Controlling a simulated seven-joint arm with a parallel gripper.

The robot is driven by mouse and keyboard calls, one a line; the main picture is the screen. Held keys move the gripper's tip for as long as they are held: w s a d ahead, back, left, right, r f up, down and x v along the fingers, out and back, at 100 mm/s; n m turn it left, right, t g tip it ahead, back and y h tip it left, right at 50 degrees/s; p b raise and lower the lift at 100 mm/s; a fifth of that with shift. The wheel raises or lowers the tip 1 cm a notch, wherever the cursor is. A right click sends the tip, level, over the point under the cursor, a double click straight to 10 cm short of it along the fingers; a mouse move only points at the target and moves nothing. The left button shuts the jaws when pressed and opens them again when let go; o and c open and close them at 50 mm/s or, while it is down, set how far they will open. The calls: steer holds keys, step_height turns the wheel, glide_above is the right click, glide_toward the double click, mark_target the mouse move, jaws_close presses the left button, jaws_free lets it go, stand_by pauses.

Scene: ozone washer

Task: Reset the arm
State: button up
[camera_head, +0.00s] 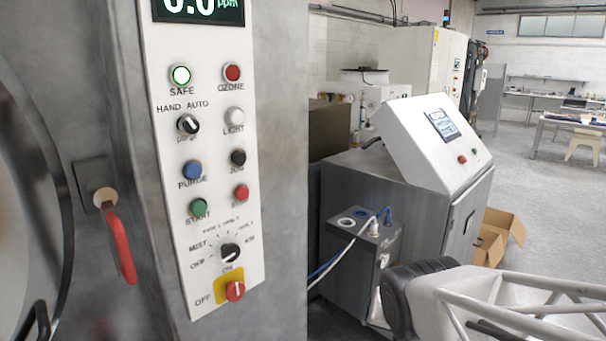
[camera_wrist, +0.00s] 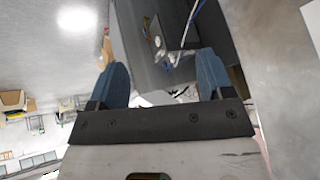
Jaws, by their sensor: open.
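My gripper (camera_wrist: 162,80) shows in the wrist view, with two blue fingers spread wide apart. Nothing is held between them. Past the fingertips is the dark grey cabinet (camera_wrist: 210,35) with its socket box, seen at a tilted angle and apart from the fingers. I cannot make out my gripper in the head view.
A red lever handle (camera_head: 121,245) hangs beside the round door at the left. The socket box (camera_head: 366,247) with blue and white cables sits on the grey cabinet's side (camera_head: 345,180). An open cardboard box (camera_head: 497,236) lies on the floor. Open floor extends at the back right.

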steer(key=s+d+r+n+g, duration=0.3)
steer(key=s+g, duration=0.1)
steer(key=s, duration=0.6)
steer(key=shift+d, duration=0.1)
stand_by(1.1)
